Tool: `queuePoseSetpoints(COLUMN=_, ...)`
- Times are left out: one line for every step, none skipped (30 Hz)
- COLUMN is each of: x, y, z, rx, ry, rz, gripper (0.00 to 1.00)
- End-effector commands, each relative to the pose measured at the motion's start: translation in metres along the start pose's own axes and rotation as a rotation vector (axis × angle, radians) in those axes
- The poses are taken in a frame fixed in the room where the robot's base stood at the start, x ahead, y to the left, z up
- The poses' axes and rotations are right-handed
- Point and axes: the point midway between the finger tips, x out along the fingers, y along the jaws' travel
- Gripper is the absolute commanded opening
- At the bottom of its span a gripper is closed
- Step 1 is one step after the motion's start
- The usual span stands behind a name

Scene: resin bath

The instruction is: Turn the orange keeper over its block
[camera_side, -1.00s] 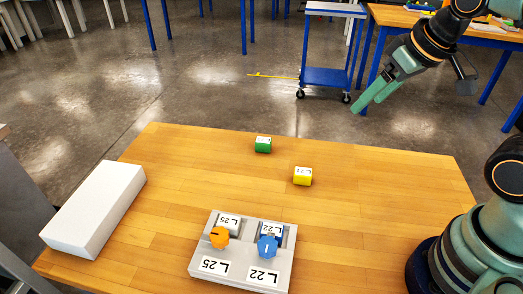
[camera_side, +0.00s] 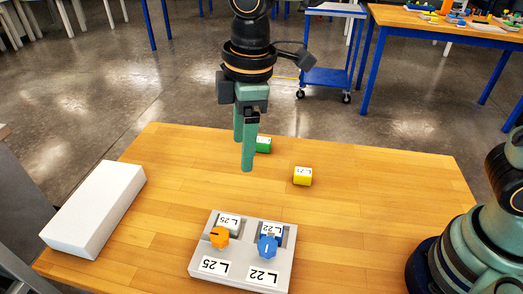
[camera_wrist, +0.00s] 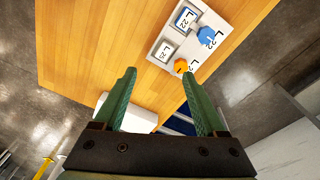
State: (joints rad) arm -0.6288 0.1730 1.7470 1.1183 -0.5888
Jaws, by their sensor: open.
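The orange keeper (camera_side: 219,238) sits on the light grey fixture (camera_side: 207,256), at the near edge of the L25 recess. A grey block labelled L25 (camera_side: 229,222) lies in that recess; I cannot tell whether the keeper overlaps it. A blue keeper (camera_side: 267,247) stands by the blue L22 block (camera_side: 272,230) in the right recess. My gripper (camera_side: 243,156) is open and empty, pointing down, high above the table behind the fixture. In the wrist view the orange keeper (camera_wrist: 181,66) shows near one fingertip, beyond my open gripper (camera_wrist: 159,73).
A green block (camera_side: 264,145) and a yellow block (camera_side: 303,176) stand loose on the wooden table (camera_side: 370,200). My gripper partly hides the green one. A long white box (camera_side: 95,210) lies at the left. The table right of the fixture is clear.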

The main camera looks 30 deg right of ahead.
Motion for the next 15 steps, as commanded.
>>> queuePoseSetpoints(x=0.011, y=-0.012, z=-0.017, rx=-0.078, ry=-0.021, rz=-0.019, gripper=0.73)
queuePoseSetpoints(x=0.016, y=-0.018, z=-0.025, rx=-0.118, ry=-0.03, rz=-0.028, gripper=0.73)
queuePoseSetpoints(x=0.022, y=-0.025, z=-0.033, rx=-0.166, ry=-0.042, rz=-0.039, gripper=0.73)
queuePoseSetpoints(x=0.026, y=-0.03, z=-0.039, rx=-0.199, ry=-0.049, rz=-0.045, gripper=0.73)
queuePoseSetpoints(x=0.029, y=-0.035, z=-0.044, rx=-0.227, ry=-0.055, rz=-0.051, gripper=0.73)
queuePoseSetpoints(x=0.033, y=-0.04, z=-0.05, rx=-0.258, ry=-0.062, rz=-0.058, gripper=0.73)
queuePoseSetpoints(x=0.036, y=-0.043, z=-0.053, rx=-0.277, ry=-0.067, rz=-0.062, gripper=0.73)
queuePoseSetpoints(x=0.037, y=-0.045, z=-0.056, rx=-0.293, ry=-0.07, rz=-0.065, gripper=0.73)
queuePoseSetpoints(x=0.04, y=-0.048, z=-0.058, rx=-0.308, ry=-0.074, rz=-0.069, gripper=0.73)
queuePoseSetpoints(x=0.041, y=-0.05, z=-0.059, rx=-0.316, ry=-0.076, rz=-0.071, gripper=0.73)
queuePoseSetpoints(x=0.042, y=-0.05, z=-0.06, rx=-0.321, ry=-0.077, rz=-0.071, gripper=0.73)
queuePoseSetpoints(x=0.044, y=-0.051, z=-0.06, rx=-0.325, ry=-0.078, rz=-0.072, gripper=0.73)
queuePoseSetpoints(x=0.046, y=-0.051, z=-0.06, rx=-0.325, ry=-0.078, rz=-0.072, gripper=0.73)
queuePoseSetpoints(x=0.049, y=-0.051, z=-0.06, rx=-0.325, ry=-0.078, rz=-0.072, gripper=0.73)
queuePoseSetpoints(x=0.053, y=-0.051, z=-0.059, rx=-0.324, ry=-0.079, rz=-0.073, gripper=0.73)
